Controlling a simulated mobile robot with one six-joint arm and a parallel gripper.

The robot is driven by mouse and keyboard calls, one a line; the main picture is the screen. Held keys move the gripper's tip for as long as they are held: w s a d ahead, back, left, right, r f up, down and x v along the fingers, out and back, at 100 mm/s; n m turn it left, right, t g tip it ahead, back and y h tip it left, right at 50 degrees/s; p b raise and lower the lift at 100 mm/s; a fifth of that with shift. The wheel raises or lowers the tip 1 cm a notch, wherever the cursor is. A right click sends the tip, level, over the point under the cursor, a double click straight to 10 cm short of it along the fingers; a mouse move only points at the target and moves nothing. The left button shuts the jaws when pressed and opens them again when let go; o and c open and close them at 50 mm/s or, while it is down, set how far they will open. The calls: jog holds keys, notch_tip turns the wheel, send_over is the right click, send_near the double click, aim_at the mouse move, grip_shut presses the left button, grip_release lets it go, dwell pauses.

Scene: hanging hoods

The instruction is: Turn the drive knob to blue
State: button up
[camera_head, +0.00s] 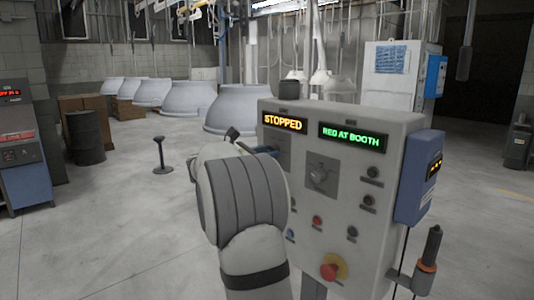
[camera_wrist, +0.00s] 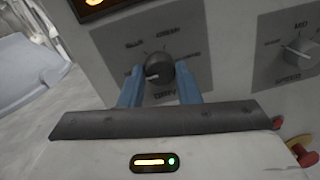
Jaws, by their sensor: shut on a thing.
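The drive knob (camera_wrist: 157,72) is a dark round knob on a grey plate marked DRIVE in the wrist view. BLUE is printed at its upper left and CREAM above it. Its light pointer mark faces left and slightly down, below the BLUE label. My gripper (camera_wrist: 161,74) has its blue fingers on either side of the knob, shut on it. The fingers cover part of the plate's lettering. In the head view, my arm hides the knob; part of the drive plate (camera_head: 284,150) shows behind it on the control box (camera_head: 335,225).
The box's displays read STOPPED (camera_head: 283,123) and RED AT BOOTH (camera_head: 352,137). The speed knob (camera_wrist: 299,49) is to the right. A red emergency button (camera_head: 330,270) sits low on the box. Several grey hoods (camera_head: 236,110) stand behind. Open floor lies left.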

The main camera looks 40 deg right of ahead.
jog(key=shift+m+b, duration=0.4)
jog(key=shift+b, duration=0.2)
jog(key=shift+c, duration=0.2)
jog(key=shift+m+b, duration=5.3)
jog(key=shift+b, duration=0.1)
jog(key=shift+r+y, duration=0.1)
jog(key=shift+y, duration=0.2)
jog(key=o, duration=1)
jog(key=shift+c, duration=0.2)
jog(key=shift+a, duration=0.1)
